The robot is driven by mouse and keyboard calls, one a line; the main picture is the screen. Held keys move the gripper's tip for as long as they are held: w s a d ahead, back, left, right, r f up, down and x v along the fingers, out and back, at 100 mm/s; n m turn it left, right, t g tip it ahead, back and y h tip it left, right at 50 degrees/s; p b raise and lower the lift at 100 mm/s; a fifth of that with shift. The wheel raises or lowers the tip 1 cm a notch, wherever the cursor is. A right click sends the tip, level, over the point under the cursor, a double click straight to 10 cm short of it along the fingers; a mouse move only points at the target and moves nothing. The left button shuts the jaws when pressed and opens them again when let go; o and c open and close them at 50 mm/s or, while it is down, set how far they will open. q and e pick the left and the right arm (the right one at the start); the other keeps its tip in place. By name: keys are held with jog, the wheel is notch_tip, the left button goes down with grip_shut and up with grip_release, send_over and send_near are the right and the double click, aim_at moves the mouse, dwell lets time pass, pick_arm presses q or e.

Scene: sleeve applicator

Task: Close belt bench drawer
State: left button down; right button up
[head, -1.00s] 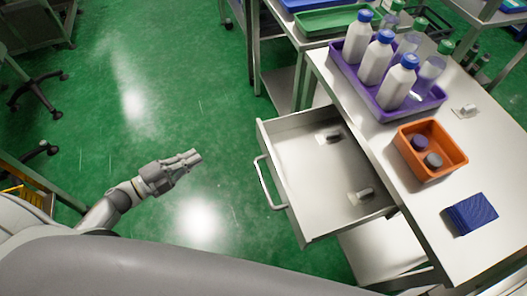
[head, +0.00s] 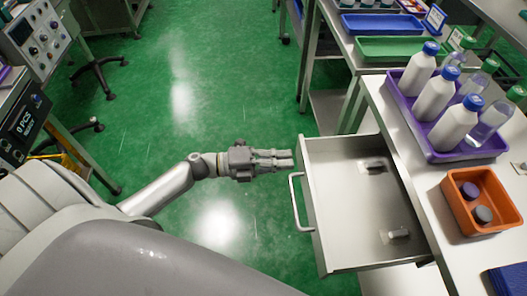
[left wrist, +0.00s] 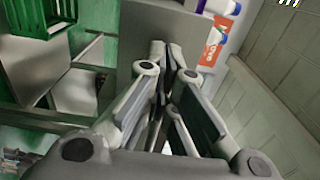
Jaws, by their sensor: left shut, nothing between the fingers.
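The bench drawer (head: 345,229) is pulled out from the steel bench (head: 403,150) on the right, with its bar handle (head: 299,202) facing left. Two small pale items lie inside the drawer. My left gripper (head: 290,159) is shut and empty; in the head view its fingertips appear beside the drawer's far front corner, above the handle. I cannot tell whether they touch it. The left wrist view shows the closed fingers (left wrist: 167,62) pointing ahead. My right gripper is not in view.
On the bench stand a purple tray (head: 463,154) of bottles and an orange bin (head: 489,228) with two round lids. A blue item (head: 508,280) lies at the near edge. A shelf cart with a green tray (head: 400,48) stands behind. Green floor is open left of the drawer.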

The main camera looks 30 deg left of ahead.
pick_arm(q)
jog(key=shift+x, duration=0.85)
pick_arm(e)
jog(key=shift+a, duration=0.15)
pick_arm(q)
jog(key=shift+w+d, duration=0.1)
